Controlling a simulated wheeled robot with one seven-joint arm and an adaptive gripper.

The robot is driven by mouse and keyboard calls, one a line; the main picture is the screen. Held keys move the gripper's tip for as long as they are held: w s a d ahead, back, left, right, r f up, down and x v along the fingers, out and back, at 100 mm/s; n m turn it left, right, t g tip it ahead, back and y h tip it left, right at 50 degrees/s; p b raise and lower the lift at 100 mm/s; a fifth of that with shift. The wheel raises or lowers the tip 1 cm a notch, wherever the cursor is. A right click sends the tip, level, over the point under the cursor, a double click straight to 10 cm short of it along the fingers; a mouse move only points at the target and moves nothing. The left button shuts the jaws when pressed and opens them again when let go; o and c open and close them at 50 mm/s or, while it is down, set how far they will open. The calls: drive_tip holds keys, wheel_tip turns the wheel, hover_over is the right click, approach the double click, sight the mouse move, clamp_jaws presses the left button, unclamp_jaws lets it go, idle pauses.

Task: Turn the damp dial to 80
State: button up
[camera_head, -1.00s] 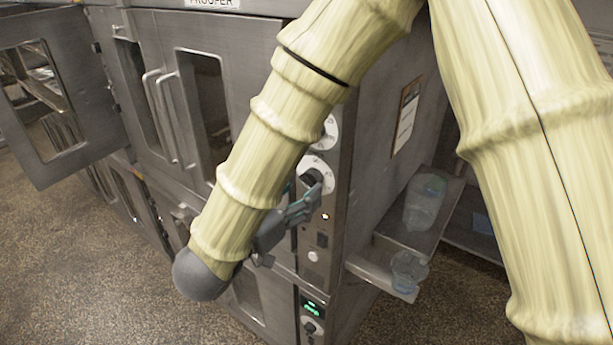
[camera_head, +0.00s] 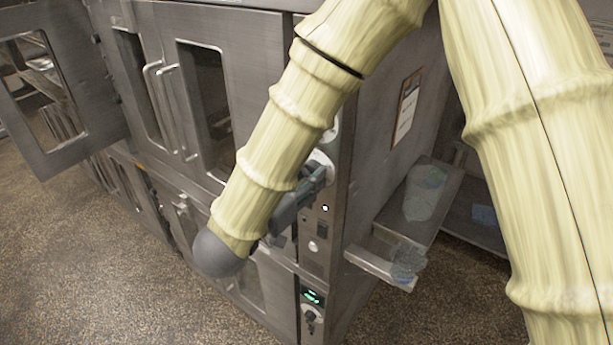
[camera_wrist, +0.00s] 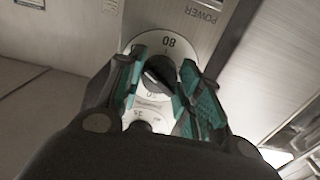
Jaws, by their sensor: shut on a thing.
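The damp dial is a black knob (camera_wrist: 158,73) on a round white scale plate (camera_wrist: 152,45), seen in the wrist view. The figure 80 shows near the top of the plate; other marks are partly covered by the fingers. My gripper (camera_wrist: 160,80) has its teal-padded fingers on both sides of the knob, shut on it. In the head view my gripper (camera_head: 308,188) is at the proofer's control panel, and my arm covers most of the dial there. Where the knob's pointer stands is hard to read.
Below the dial the panel (camera_head: 317,225) has a lit lamp, a switch and a green display (camera_head: 312,297). A proofer door (camera_head: 60,150) stands open at far left.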

drive_tip(key=shift+f+m+b, duration=0.15)
drive_tip(key=shift+m+b, duration=0.15)
drive_tip(key=shift+b, duration=0.2)
drive_tip(key=m+b, duration=0.1)
drive_tip(key=b, duration=0.1)
drive_tip(key=shift+f+m+b, duration=0.15)
drive_tip(key=shift+m+b, duration=0.15)
drive_tip(key=m+b, duration=0.3)
drive_tip(key=b, duration=0.2)
drive_tip(key=shift+m+b, duration=0.4)
drive_tip(key=m+b, duration=0.3)
drive_tip(key=b, duration=0.2)
drive_tip(key=shift+b, duration=0.3)
drive_tip(key=m+b, duration=0.2)
drive_tip(key=b, duration=0.1)
drive_tip(key=shift+m, duration=0.3)
drive_tip(key=shift+r+b, duration=0.2)
drive_tip(key=shift+b, duration=0.3)
drive_tip(key=o, duration=1)
drive_tip(key=shift+r, duration=0.1)
